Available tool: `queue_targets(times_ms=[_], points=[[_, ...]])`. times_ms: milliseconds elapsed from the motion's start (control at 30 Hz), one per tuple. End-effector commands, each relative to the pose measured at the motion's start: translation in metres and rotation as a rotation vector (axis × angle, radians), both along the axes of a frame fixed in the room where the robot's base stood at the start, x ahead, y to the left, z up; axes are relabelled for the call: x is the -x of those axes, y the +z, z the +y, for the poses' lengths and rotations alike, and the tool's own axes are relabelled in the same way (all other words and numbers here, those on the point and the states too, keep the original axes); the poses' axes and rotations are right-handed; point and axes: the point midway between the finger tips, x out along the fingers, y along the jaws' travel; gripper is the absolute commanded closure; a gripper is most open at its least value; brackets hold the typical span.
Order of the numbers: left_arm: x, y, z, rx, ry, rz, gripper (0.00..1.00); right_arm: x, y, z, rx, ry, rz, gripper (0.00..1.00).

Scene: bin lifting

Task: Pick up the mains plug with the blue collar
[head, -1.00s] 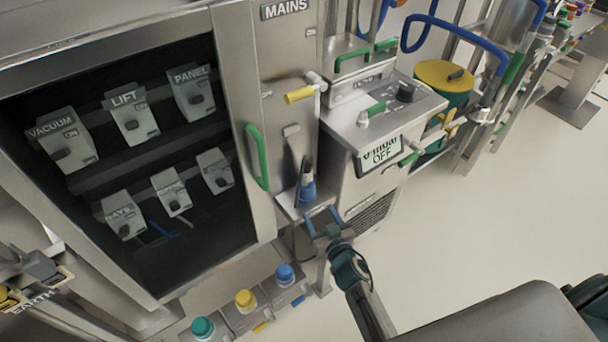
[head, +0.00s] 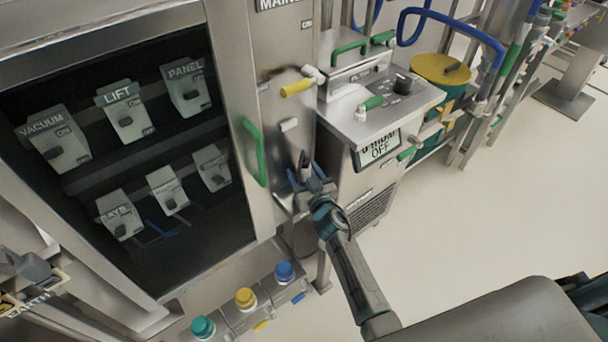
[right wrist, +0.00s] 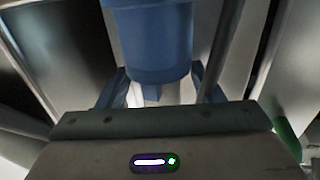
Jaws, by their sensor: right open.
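The mains plug with the blue collar stands at the small shelf on the cabinet's right post. In the head view only its dark upper part (head: 304,160) shows clearly; my right gripper (head: 312,184) covers the rest. In the right wrist view the wide blue collar (right wrist: 150,42) fills the upper middle, with pale prongs or a pale stem below it. The fingers of my right gripper (right wrist: 160,88) stand on both sides below the collar, open, with gaps visible. Whether a finger touches it, I cannot tell. My left gripper is not in view.
A green handle (head: 255,152) and a yellow-ended lever (head: 297,87) stick out of the cabinet near the plug. The pump unit with an OFF display (head: 378,149) stands close on the right. Teal, yellow and blue-capped items (head: 284,272) sit below. Floor at right is clear.

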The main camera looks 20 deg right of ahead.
Motion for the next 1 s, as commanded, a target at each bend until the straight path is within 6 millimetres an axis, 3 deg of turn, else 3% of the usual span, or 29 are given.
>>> queue_targets(times_ms=[267,533,1000], points=[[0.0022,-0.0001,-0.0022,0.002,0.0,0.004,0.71,-0.0024,-0.0004,0.0004,0.0,0.0,0.001,0.42],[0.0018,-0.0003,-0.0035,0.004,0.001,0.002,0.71,-0.0023,-0.0004,0.0004,-0.001,0.0,0.001,0.95],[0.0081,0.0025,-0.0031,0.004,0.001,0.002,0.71,-0.0025,0.0067,0.0004,-0.001,0.0,0.0,0.96]])
